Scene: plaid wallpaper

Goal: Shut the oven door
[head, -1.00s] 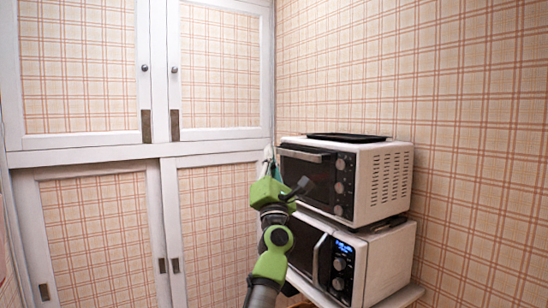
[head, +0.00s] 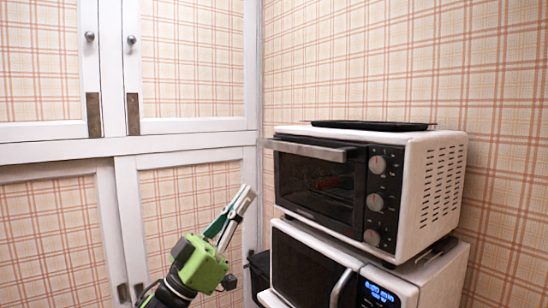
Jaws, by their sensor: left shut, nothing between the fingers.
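The oven (head: 432,190) is a white toaster oven with a dark front, standing on top of a microwave. Its glass door (head: 318,188) is upright against the front, with the handle (head: 310,151) along the top edge. The door looks shut or very nearly shut; a small gap cannot be ruled out. My left gripper (head: 246,192), green with pale fingers, is to the left of the oven door and apart from it in the picture. Its fingers are together and empty, pointing up and right. My right gripper is not in view.
The microwave (head: 305,270) with a lit blue display is under the oven. A black tray (head: 370,126) lies on the oven's top. White cabinets with plaid panels (head: 190,60) fill the left, and a plaid wall is behind the appliances.

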